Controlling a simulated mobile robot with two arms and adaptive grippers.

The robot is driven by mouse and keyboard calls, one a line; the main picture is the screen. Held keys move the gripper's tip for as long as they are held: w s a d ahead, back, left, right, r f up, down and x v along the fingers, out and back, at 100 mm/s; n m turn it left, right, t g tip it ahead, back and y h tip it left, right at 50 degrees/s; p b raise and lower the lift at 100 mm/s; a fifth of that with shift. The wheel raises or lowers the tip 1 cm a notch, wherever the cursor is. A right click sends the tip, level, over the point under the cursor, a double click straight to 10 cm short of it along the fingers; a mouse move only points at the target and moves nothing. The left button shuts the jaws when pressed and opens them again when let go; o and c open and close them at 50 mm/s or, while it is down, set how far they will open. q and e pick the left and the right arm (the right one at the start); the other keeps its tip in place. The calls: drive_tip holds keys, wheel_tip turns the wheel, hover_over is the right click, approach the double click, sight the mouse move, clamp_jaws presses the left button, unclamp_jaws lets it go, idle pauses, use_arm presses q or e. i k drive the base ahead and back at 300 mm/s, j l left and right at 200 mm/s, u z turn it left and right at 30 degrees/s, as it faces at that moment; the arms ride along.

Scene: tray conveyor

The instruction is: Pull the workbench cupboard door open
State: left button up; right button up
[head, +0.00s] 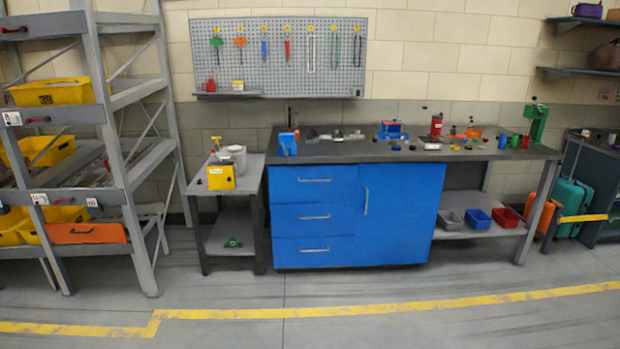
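The workbench (470,152) stands against the back wall, with a dark top and a blue cabinet below. The blue cupboard door (398,222) is the right half of the cabinet and is shut. Its vertical handle (365,201) is near the door's left edge. Left of the door are several blue drawers (313,217), all shut, with horizontal handles. Neither of my grippers shows in the head view.
Open floor (330,285) with a yellow line (400,305) lies before the bench. A small side table (227,202) stands left of the cabinet. A grey rack (125,170) with yellow bins is at far left. Small bins (478,217) sit on the shelf right of the door.

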sight(397, 204)
drive_tip(key=i, duration=1.65)
